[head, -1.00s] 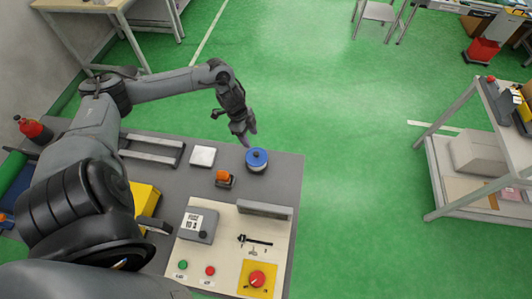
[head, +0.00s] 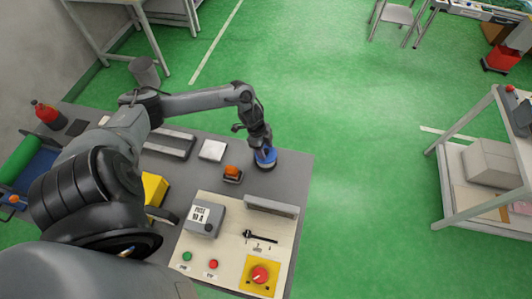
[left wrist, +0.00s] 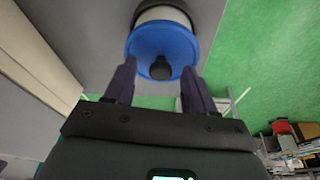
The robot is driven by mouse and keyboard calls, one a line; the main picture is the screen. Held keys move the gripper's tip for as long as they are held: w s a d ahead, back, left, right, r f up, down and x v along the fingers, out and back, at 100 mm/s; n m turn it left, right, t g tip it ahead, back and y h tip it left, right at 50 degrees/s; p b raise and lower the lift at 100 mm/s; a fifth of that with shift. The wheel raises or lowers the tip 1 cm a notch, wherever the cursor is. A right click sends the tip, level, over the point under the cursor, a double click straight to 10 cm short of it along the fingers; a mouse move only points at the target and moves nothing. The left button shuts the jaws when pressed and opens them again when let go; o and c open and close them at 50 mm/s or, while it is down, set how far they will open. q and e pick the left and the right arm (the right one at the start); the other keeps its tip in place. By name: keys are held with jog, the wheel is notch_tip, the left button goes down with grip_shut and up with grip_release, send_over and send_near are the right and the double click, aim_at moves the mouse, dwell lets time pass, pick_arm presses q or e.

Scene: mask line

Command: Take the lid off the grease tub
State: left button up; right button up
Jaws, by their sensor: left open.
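The grease tub has a pale body (left wrist: 163,15) and a blue lid (head: 266,160) with a dark knob (left wrist: 160,69) in the middle. It stands near the far right corner of the grey bench. My left gripper (head: 262,149) is over the lid and partly covers it in the head view. In the left wrist view, the two fingers of this gripper (left wrist: 159,80) are apart, one on each side of the knob, with nothing clamped. I cannot tell whether the fingertips touch the lid. My right gripper is not in view.
An orange-topped block (head: 232,172) and a pale square plate (head: 212,150) lie left of the tub. Green floor lies open beyond the bench's right edge.

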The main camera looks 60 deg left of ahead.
pick_arm(q)
jog(key=shift+c, duration=0.2)
jog(key=c, duration=1)
jog(key=shift+r, duration=0.2)
